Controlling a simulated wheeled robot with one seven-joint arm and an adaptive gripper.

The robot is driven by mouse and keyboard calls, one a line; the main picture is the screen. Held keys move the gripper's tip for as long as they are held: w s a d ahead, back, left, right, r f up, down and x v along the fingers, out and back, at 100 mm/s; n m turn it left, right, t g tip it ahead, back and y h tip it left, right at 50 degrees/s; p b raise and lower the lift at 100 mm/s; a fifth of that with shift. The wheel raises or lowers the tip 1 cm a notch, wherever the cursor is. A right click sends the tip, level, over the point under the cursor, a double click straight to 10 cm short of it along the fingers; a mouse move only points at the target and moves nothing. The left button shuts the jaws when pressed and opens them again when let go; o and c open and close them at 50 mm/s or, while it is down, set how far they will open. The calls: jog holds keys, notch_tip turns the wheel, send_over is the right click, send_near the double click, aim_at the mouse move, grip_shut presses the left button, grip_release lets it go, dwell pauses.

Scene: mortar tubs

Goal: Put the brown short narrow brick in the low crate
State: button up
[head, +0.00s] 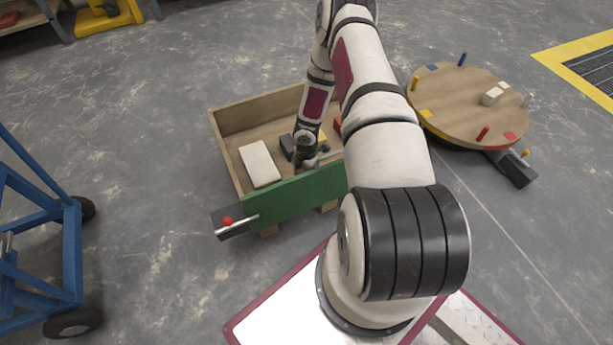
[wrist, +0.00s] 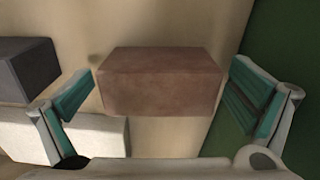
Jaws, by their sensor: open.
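The brown short narrow brick (wrist: 160,82) shows in the wrist view, lying level over the pale wooden floor of the low crate (wrist: 165,140). My gripper (wrist: 165,95) is open, with one finger off each end of the brick and narrow gaps visible. In the head view, my gripper (head: 307,164) is down inside the low wooden crate, close behind its green front wall (head: 295,200). The brick is mostly hidden by my gripper there. I cannot tell whether it rests fully on the floor.
A white block (head: 259,164) and a dark block (head: 287,147) lie in the crate left of my gripper. A round wooden turntable (head: 465,105) with pegs stands to the right. A blue wheeled frame (head: 45,260) is at the left. Grey floor between is clear.

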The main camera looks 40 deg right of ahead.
notch_tip(320, 180, up, 12)
dwell(0.5)
